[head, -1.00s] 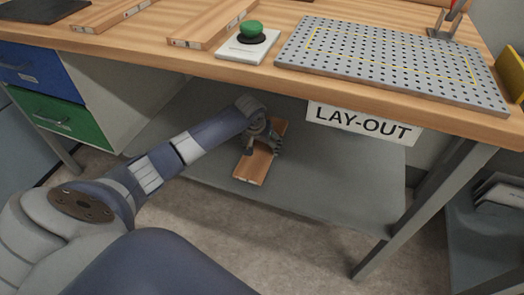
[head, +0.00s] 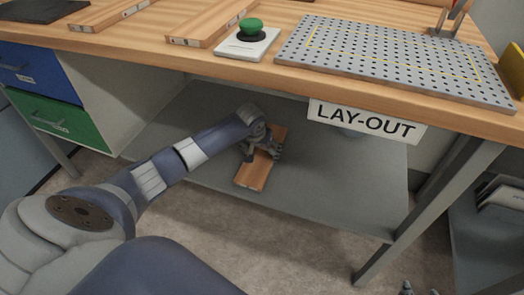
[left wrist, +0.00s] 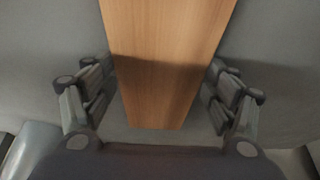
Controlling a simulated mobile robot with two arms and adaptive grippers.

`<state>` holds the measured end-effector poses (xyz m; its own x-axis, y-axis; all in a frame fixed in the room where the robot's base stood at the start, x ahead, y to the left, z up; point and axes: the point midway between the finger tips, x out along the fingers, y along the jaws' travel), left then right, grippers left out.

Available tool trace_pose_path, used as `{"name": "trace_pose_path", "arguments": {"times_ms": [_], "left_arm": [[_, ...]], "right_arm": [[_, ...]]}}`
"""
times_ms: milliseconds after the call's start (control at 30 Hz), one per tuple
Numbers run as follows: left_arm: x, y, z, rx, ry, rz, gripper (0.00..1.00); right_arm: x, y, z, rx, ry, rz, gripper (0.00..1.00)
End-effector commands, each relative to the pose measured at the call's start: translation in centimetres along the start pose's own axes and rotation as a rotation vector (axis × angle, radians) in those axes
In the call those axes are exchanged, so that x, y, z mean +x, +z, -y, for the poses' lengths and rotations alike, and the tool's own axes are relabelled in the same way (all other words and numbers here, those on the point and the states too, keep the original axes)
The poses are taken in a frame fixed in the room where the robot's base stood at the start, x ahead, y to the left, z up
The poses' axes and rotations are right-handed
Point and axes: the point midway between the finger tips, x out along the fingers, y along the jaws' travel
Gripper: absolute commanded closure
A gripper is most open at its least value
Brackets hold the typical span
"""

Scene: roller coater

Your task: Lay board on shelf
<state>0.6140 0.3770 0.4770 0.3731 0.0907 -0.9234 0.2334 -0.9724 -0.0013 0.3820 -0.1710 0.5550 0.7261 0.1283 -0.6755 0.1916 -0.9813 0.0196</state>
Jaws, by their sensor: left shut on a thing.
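The wooden board (head: 254,172) is at the grey lower shelf (head: 330,190) under the bench, its near end toward the shelf's front edge. It looks flat on or just over the shelf; I cannot tell whether it touches. My left gripper (head: 262,152) is shut on the board across its width. In the left wrist view the board (left wrist: 163,60) runs between the two fingers (left wrist: 161,95), one along each side. Two tips of my right gripper (head: 420,291) show at the bottom edge of the head view, apart and empty.
The bench top (head: 170,50) overhangs the shelf, with a LAY-OUT sign (head: 365,121) on its front edge. A bench leg (head: 425,210) stands at the right. Drawers (head: 45,115) are at the left. More boards (head: 205,25), a green button (head: 250,27) and a perforated plate (head: 395,60) are on top.

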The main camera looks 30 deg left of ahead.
Motion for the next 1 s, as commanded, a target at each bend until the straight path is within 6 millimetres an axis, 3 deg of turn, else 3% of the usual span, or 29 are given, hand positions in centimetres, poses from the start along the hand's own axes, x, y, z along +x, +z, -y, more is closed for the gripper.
{"name": "trace_pose_path", "arguments": {"times_ms": [100,133,200,767,1000], "left_arm": [[0.2,0.0,0.0,-0.001,0.000,-0.001,0.54],[0.2,0.1,0.0,0.000,0.000,0.000,0.17],[0.2,0.1,0.0,0.000,0.000,0.000,0.01],[-0.3,0.0,0.0,0.000,0.000,0.000,0.01],[-2.2,-0.1,0.0,0.000,0.001,0.000,0.01]], "right_arm": [[-0.1,0.3,0.0,0.000,0.001,0.015,0.60],[-0.1,0.4,0.0,0.000,0.001,0.019,0.60],[-0.1,0.4,0.0,0.000,0.001,0.019,0.60],[-0.1,0.0,0.0,0.000,0.001,0.004,0.60],[-1.4,4.0,-0.5,0.004,0.010,0.190,0.60]]}}
